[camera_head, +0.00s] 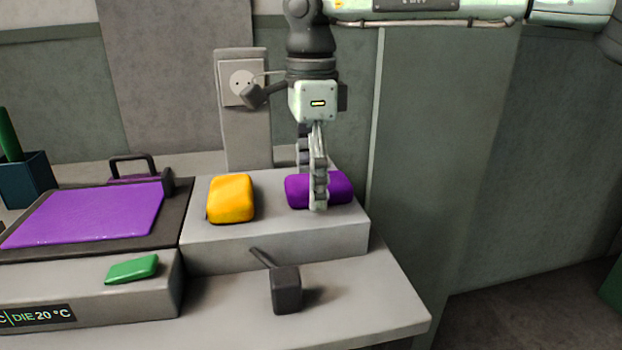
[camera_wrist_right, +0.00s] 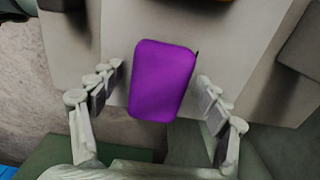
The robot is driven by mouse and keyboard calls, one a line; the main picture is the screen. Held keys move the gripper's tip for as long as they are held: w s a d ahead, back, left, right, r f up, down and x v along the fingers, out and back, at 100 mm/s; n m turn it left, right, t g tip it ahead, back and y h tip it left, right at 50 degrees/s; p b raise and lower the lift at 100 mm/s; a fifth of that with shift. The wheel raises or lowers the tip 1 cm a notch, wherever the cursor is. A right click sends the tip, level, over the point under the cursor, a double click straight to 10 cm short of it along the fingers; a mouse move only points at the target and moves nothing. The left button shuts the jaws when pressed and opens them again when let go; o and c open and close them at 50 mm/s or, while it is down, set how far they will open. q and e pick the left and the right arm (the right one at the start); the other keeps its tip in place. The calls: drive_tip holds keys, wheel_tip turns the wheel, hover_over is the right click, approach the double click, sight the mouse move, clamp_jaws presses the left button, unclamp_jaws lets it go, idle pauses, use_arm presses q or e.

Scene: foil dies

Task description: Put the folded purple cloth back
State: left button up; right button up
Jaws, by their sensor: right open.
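The folded purple cloth (camera_head: 339,188) is a rounded pad lying on the right part of a raised grey block (camera_head: 270,245). My right gripper (camera_head: 318,200) points down over it and partly hides it in the head view. In the right wrist view the purple cloth (camera_wrist_right: 162,80) lies between the spread fingers of my right gripper (camera_wrist_right: 160,90), with a gap on each side. The gripper is open and holds nothing. My left gripper is not in view.
A yellow folded cloth (camera_head: 231,198) lies left on the same block. A dark cube with a lever (camera_head: 286,290) stands in front. At left are a flat purple sheet (camera_head: 90,215) on a dark plate, a green pad (camera_head: 132,269) and a blue holder (camera_head: 26,180). A wall socket (camera_head: 242,83) stands behind.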

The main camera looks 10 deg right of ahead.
wheel_tip(320, 180, up, 12)
drive_tip(key=shift+r, duration=0.15)
idle(0.4)
